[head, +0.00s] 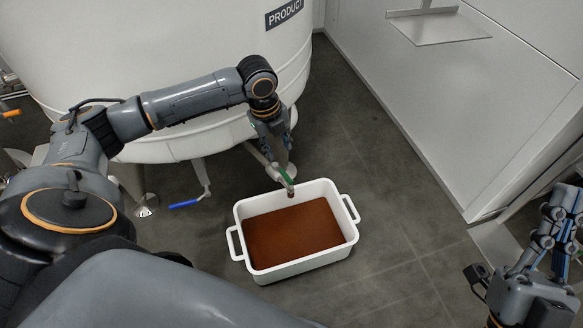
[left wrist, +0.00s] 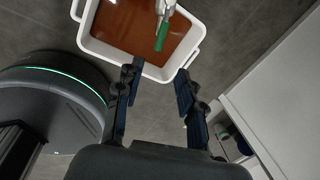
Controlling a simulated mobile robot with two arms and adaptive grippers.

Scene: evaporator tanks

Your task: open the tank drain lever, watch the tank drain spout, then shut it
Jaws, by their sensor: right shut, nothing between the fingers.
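The white tank (head: 150,60) fills the upper left of the head view. Its drain lever has a green handle (head: 287,177), also in the left wrist view (left wrist: 162,36). The drain spout (head: 291,191) ends just below the handle, over a white tub (head: 300,262) of brown liquid (head: 295,232). I can make out no falling stream. My left gripper (head: 277,150) is open and empty above the handle; in the left wrist view its fingers (left wrist: 157,80) stand apart, short of the handle's end. My right gripper (head: 563,203) is shut and empty at the lower right.
A white panel wall (head: 470,110) stands at right. The dark tiled floor (head: 400,240) is clear right of the tub. The tub also shows in the left wrist view (left wrist: 197,30).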

